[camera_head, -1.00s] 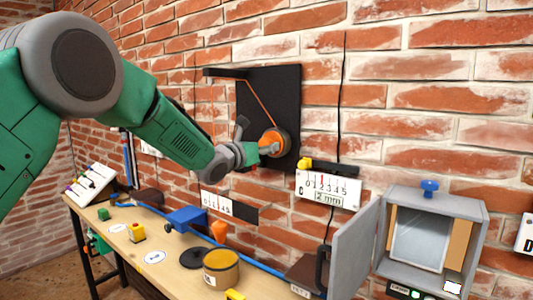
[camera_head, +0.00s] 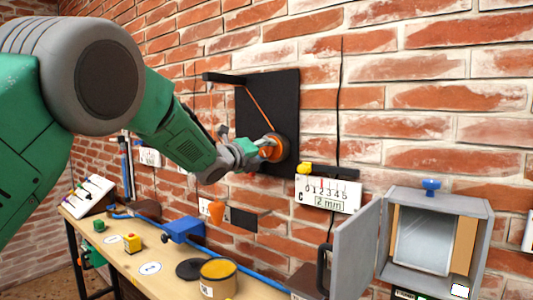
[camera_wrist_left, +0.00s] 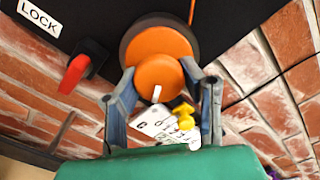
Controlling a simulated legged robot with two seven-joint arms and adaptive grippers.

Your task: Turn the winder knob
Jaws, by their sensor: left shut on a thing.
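The winder has an orange drum (camera_head: 280,147) on a black wall board (camera_head: 284,90). In the left wrist view, an orange knob (camera_wrist_left: 158,80) with a white mark sits in front of the round orange drum (camera_wrist_left: 160,45). My left gripper (camera_head: 263,149) is at the winder. In the wrist view its two fingers (camera_wrist_left: 159,82) close around the knob's sides. An orange cord (camera_head: 259,106) runs from the drum up to a black arm (camera_head: 224,78). An orange cone-shaped weight (camera_head: 216,211) hangs below. My right gripper is not in view.
A red lever (camera_wrist_left: 74,74) beside a LOCK label (camera_wrist_left: 40,17) is left of the drum in the wrist view. A scale plate (camera_head: 328,193) is below right. A grey open-doored box (camera_head: 440,203) is at right. The workbench (camera_head: 128,254) below holds several items.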

